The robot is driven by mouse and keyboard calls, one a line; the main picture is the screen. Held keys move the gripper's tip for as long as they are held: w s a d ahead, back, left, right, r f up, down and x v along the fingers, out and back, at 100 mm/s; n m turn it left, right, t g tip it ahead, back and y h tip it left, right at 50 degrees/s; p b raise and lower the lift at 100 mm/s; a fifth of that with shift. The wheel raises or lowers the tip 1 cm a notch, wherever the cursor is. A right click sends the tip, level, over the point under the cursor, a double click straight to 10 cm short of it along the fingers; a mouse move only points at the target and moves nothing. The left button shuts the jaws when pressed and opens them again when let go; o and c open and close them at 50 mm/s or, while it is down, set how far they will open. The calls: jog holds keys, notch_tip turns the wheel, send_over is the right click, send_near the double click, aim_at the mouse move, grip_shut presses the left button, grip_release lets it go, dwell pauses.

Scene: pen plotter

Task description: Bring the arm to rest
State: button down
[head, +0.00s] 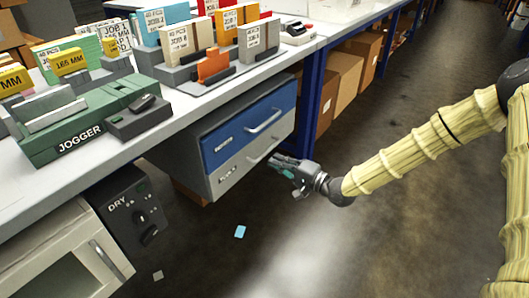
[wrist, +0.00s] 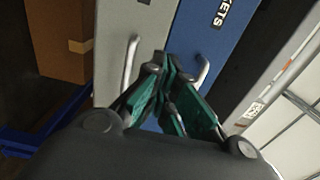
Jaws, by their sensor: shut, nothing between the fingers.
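My gripper (head: 281,164) is at the end of my cream-sleeved arm, in front of the drawer unit under the bench. Its green-padded fingers (wrist: 165,85) are shut with nothing between them. In the head view it is close to the grey lower drawer (head: 240,168) and its handle (head: 263,153). The blue upper drawer (head: 245,130) is just above. Both drawers look closed. In the wrist view the grey drawer's handle (wrist: 130,62) and the blue drawer's handle (wrist: 199,76) lie on either side of the fingers. I cannot tell whether the fingers touch the drawer front.
The bench (head: 180,110) carries a green jogger (head: 85,125) and racks of card stacks. A dark DRY unit (head: 133,210) stands at the lower left. Cardboard boxes (head: 347,80) sit under the bench. A blue card (head: 240,231) lies on the floor. The floor to the right is open.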

jog(key=s+d+f+n+g+h, duration=0.25)
jog(key=s+f+g+h, duration=0.4)
jog(key=s+f, duration=1.6)
jog(key=s+d+f+n+g+h, duration=0.3)
jog(key=s+d+h, duration=0.15)
jog(key=s, duration=0.65)
jog(key=s+d+f+n+g+h, duration=0.2)
jog(key=s+d+f+h, duration=0.3)
jog(key=s, duration=0.7)
notch_tip(320, 180, up, 34)
jog(key=y+p, duration=0.2)
jog(key=p, duration=3.2)
jog(key=shift+d+r, duration=0.15)
jog(key=shift+d, duration=0.3)
jog(key=shift+w+a, duration=0.1)
jog(key=shift+w, duration=0.1)
